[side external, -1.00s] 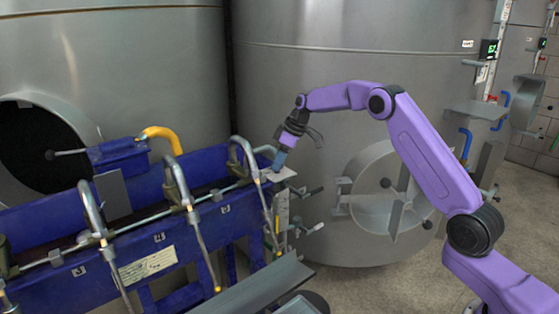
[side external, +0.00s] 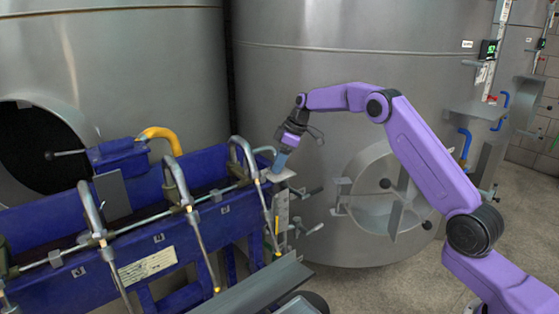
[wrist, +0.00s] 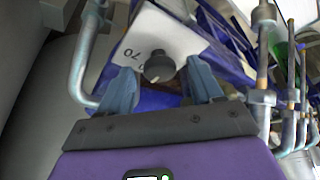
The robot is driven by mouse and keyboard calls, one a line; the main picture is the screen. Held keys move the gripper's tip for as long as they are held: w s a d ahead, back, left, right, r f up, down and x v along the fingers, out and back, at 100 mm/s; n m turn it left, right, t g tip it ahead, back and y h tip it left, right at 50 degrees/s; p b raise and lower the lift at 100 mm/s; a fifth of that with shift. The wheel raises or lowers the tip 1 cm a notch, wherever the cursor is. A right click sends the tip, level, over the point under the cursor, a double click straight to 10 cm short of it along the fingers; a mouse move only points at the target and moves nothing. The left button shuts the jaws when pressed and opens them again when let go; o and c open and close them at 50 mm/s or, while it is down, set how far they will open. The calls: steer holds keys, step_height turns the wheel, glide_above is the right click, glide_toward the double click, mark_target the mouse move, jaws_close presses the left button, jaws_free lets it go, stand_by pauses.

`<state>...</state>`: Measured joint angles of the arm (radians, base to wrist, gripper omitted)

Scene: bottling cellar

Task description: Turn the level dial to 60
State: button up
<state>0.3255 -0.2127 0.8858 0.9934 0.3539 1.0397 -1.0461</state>
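The level dial is a dark round knob (wrist: 158,66) on a white plate (wrist: 172,30), seen in the wrist view. The number 70 and part of another figure show upside down on the plate, left of the knob. A small pale mark shows on the knob's near side. My gripper (wrist: 160,72) is open, with one blue finger on each side of the knob and a visible gap on both sides. In the side view my gripper (side external: 280,162) points down at the plate (side external: 284,177) at the end of the blue filler; the knob is hidden there.
The blue filler frame (side external: 190,178) with bent metal spouts (side external: 176,182) stands left of my gripper. A steel tank (side external: 330,90) with a round hatch (side external: 385,195) stands behind. A grey trough (side external: 262,285) lies below. In the wrist view, metal pipes (wrist: 85,55) flank the plate.

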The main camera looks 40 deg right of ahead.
steer(key=v, duration=1.7)
steer(key=shift+r, duration=0.25)
steer(key=s+a+f+n+g, duration=0.1)
steer(key=s+a+f+g, duration=0.25)
steer(key=s+a, duration=1.65)
steer(key=s+d+f+n+h, duration=0.1)
steer(key=s+f, duration=0.2)
steer(key=s, duration=0.6)
steer(key=s+d+f+h, duration=0.1)
steer(key=s+d+f, duration=0.1)
steer(key=s, duration=0.7)
steer(key=s+d+f+n, duration=0.1)
steer(key=s+d+f, duration=0.1)
steer(key=s+f, duration=0.3)
steer(key=s, duration=0.4)
steer(key=shift+d+n+h, duration=0.25)
steer(key=shift+n+h, duration=0.05)
steer(key=shift+h, duration=0.1)
